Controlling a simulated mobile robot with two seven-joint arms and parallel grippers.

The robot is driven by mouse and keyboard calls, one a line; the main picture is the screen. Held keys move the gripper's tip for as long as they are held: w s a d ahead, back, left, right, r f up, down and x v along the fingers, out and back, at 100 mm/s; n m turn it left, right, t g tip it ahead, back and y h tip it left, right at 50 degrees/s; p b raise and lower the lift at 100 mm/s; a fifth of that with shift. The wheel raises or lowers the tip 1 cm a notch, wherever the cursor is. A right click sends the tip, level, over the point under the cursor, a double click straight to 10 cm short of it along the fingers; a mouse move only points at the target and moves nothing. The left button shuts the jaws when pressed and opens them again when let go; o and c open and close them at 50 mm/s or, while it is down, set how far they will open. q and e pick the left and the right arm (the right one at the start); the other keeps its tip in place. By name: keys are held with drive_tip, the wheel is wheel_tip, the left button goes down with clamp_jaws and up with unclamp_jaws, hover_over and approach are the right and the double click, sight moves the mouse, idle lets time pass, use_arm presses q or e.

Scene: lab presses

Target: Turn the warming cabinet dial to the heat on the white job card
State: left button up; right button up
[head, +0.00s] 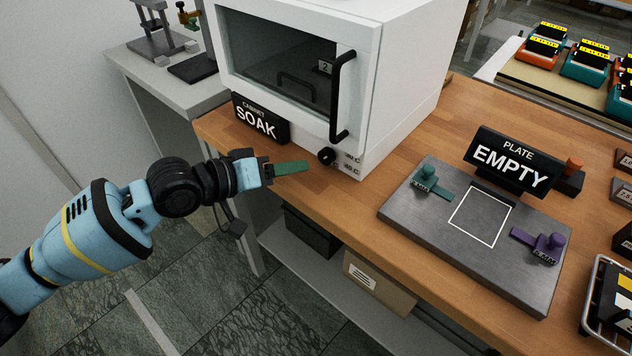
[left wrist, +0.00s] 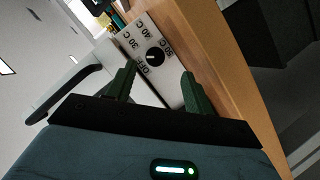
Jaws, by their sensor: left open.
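The white warming cabinet (head: 402,75) stands on the wooden bench with its door shut. Its round black dial (head: 326,156) sits low on the front, and also shows in the left wrist view (left wrist: 155,56) on a white panel with OFF and several heat marks around it. A small pale mark shows on the dial; I cannot tell surely which heat it points to. My left gripper (head: 304,167) is open and empty, a little left of the dial in the head view. In the left wrist view the dial appears ahead, between the fingertips, apart from them. I cannot make out a white job card.
The black door handle (head: 343,97) rises just above the dial. A SOAK sign (head: 256,120) stands at the cabinet's front left. To the right are a grey plate (head: 410,208) with clamps and an EMPTY sign (head: 511,160). Bare bench lies between cabinet and plate.

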sight(323, 158)
use_arm(q)
drive_tip(key=shift+w+r, duration=0.2)
drive_tip(key=shift+r, duration=0.15)
drive_tip(key=x, duration=0.6)
drive_tip(key=shift+w+d+b, duration=0.15)
drive_tip(key=shift+d+b, duration=0.1)
drive_tip(key=shift+b, duration=0.1)
drive_tip(key=shift+w+d+f, duration=0.1)
drive_tip(key=shift+w+d, duration=0.15)
drive_tip(key=shift+d, duration=0.1)
